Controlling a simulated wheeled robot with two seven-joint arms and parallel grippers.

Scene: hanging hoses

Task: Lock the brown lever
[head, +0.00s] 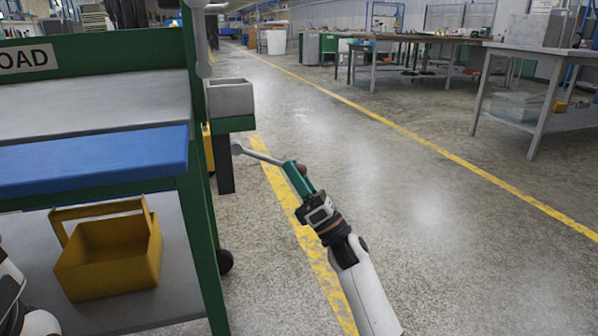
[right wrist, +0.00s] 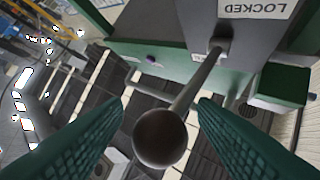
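The brown lever is a grey rod (head: 262,157) running from a round pivot on the cart's side down to the right, to my right gripper (head: 289,168). In the right wrist view the rod (right wrist: 198,82) ends in a dark brown ball knob (right wrist: 160,138). A sign reading LOCKED (right wrist: 252,8) shows upside down near the pivot. In the head view the fingers mostly hide the knob. My left gripper is not clearly in view.
The green cart (head: 205,200) stands at the left with a blue shelf edge (head: 90,165), a yellow basket (head: 105,258) below and a grey box (head: 230,98) on its side. The floor to the right is clear up to workbenches (head: 535,105) at the back.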

